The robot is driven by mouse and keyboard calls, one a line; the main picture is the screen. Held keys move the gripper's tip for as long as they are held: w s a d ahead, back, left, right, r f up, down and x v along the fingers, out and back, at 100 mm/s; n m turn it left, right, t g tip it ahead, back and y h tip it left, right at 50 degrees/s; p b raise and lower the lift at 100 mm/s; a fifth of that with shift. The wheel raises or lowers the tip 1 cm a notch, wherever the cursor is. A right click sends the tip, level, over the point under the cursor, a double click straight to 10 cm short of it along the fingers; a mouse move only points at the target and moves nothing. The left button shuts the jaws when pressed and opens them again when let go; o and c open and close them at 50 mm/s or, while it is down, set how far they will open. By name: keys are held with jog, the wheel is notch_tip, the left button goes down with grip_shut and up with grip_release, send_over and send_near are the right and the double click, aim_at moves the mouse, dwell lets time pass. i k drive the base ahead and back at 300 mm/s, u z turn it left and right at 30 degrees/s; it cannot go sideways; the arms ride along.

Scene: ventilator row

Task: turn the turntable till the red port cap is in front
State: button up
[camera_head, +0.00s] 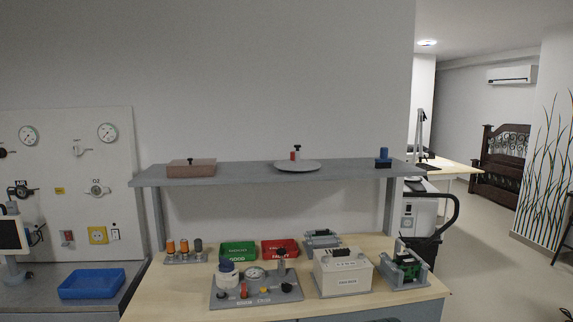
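The turntable is most likely the round pale grey disc (298,167) lying flat on the grey shelf. A small red piece (293,156), perhaps the red port cap, stands on it left of the middle. A dark-topped upright piece (297,149) stands beside or behind the red piece; the two overlap, and details are too small to tell. My gripper is not in view.
The shelf (235,175) also holds a pinkish box (191,168) at left and a blue-and-black piece (383,158) at right. Below, the wooden bench (190,290) carries a green bin (238,251), a red bin (281,249), a gauge panel (256,291) and a white box (342,273).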

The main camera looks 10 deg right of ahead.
aim_at(300, 165)
jog(key=k, duration=0.65)
jog(key=z, duration=0.6)
jog(key=i, duration=0.5)
jog(key=z, duration=0.75)
jog(key=i, duration=1.25)
jog(key=u, duration=0.85)
